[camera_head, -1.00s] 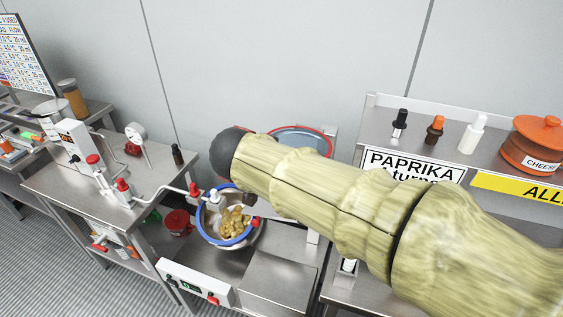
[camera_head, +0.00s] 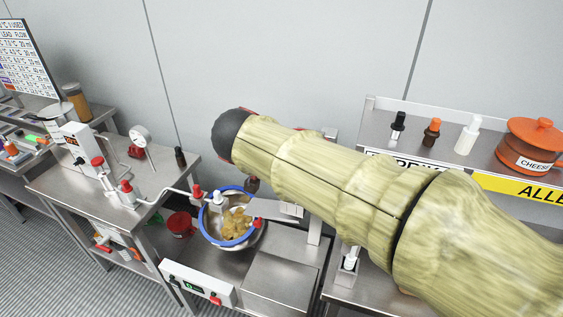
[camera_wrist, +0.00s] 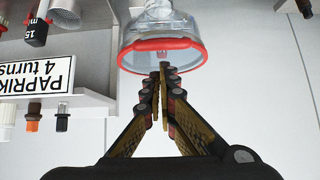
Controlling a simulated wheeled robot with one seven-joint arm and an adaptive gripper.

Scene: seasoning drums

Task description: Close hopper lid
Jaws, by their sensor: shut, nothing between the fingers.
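A clear, round, red-rimmed piece of the hopper (camera_wrist: 163,44) is at the top middle of the wrist view. I cannot tell where its lid ends and its body begins, or how far the lid is open. My gripper (camera_wrist: 162,72) is shut and empty, its fingertips at the lower red rim; contact cannot be told. In the head view my arm hides the gripper and most of the hopper.
A blue-rimmed bowl (camera_head: 229,244) with yellowish food stands below, near a flat metal chute (camera_head: 275,208). A steel bench with a gauge (camera_head: 140,135) is at left. A shelf with bottles and an orange cheese pot (camera_head: 531,145) is at right.

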